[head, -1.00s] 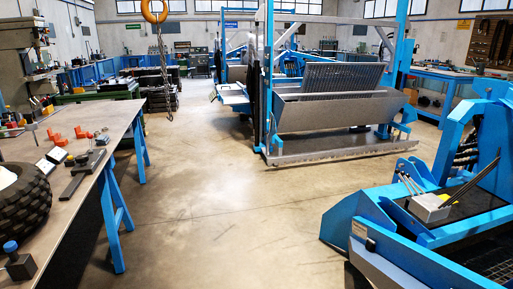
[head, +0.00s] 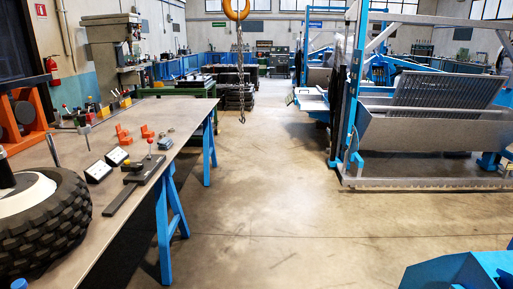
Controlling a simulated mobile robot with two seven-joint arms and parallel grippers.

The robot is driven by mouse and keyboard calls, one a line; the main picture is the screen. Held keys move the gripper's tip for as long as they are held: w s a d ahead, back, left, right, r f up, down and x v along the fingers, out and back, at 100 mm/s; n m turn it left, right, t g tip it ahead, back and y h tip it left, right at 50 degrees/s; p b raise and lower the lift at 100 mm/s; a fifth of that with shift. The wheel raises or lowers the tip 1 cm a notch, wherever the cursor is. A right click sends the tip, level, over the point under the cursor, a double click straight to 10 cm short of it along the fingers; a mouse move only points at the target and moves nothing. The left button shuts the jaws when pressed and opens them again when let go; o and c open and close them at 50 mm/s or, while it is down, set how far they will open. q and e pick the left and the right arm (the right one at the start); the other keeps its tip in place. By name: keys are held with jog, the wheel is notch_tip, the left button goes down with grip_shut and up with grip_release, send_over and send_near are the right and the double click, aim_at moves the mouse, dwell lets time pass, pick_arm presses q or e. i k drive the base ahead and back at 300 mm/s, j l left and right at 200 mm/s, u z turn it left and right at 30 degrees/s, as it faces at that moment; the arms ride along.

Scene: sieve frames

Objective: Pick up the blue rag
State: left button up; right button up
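I cannot make out a blue rag for certain in the head view. A small grey-blue item (head: 166,143) lies on the workbench (head: 172,115) near its right edge; it is too small to tell what it is. A blue cap (head: 20,284) shows at the bottom left corner, cut off by the picture edge. Neither of my grippers is in view.
The bench also holds a black tyre (head: 45,222), orange blocks (head: 124,137) and a dark tool (head: 137,184). A chain hook (head: 240,75) hangs mid-view. Blue machines (head: 430,125) stand right. The concrete floor (head: 265,200) between is clear.

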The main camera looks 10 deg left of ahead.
aim_at(166, 143)
jog(key=i+u, duration=0.25)
jog(key=i, duration=0.9)
jog(key=i+u, duration=0.25)
jog(key=i, duration=0.9)
